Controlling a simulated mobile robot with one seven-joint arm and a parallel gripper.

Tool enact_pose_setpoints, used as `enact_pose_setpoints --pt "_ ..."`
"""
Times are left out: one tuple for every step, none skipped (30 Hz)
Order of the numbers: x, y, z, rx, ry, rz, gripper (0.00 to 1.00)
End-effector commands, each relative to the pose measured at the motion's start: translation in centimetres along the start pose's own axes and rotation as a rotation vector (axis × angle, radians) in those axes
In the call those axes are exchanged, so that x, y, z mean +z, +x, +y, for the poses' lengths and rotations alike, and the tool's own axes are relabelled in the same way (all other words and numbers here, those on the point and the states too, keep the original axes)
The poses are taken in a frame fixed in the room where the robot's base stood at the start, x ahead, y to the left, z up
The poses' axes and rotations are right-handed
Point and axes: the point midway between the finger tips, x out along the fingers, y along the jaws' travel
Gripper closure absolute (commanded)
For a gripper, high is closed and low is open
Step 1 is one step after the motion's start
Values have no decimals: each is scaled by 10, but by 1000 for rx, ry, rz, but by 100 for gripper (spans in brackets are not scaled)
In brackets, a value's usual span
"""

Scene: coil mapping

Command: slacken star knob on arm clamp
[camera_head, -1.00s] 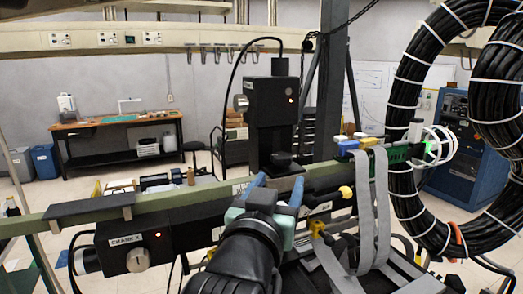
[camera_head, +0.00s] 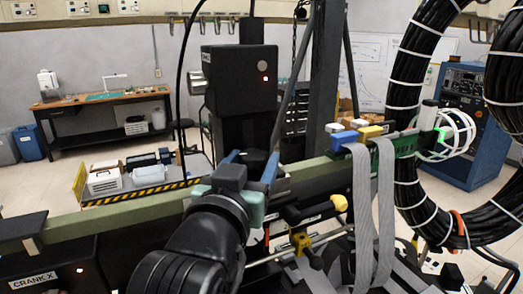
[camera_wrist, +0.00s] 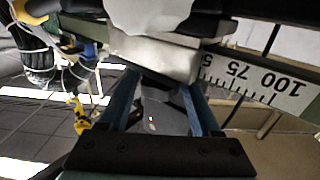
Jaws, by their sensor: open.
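My gripper (camera_head: 252,157) has two blue fingers, spread apart, reaching over the green beam (camera_head: 60,230). In the wrist view my gripper (camera_wrist: 160,92) shows its fingers below a pale metal block (camera_wrist: 155,57); I see nothing clearly held between them. A yellow knob-like part (camera_head: 300,243) is right of my wrist, on a dark fixture below the beam. A similar yellow part shows at left in the wrist view (camera_wrist: 80,115). Another yellow knob (camera_head: 338,203) is farther right, on a dark rod. I cannot tell for certain which part is the clamp's star knob.
A black tower box (camera_head: 239,78) stands behind the beam. Grey straps (camera_head: 362,215) hang at the right, before thick black cable coils (camera_head: 408,110). A crank box (camera_head: 50,268) is at lower left. A numbered scale (camera_wrist: 255,82) lies right of the fingers in the wrist view.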

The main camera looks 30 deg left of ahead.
Motion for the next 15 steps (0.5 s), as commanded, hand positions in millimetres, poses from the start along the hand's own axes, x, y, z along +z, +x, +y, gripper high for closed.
enact_pose_setpoints --pt "0 -1 0 0 0 0 35" --pt "0 -1 0 0 0 0 35" --pt "0 -2 0 0 0 0 35" --pt "0 -2 0 0 0 0 35" --pt "0 -2 0 0 0 0 35" --pt "0 -2 0 0 0 0 35" --pt "0 -2 0 0 0 0 35" --pt "0 -2 0 0 0 0 35" --pt "0 -2 0 0 0 0 35" --pt "0 -2 0 0 0 0 35" --pt "0 -2 0 0 0 0 35" --pt "0 -2 0 0 0 0 37" --pt "0 -2 0 0 0 0 42" --pt "0 -2 0 0 0 0 48" --pt "0 -2 0 0 0 0 55"
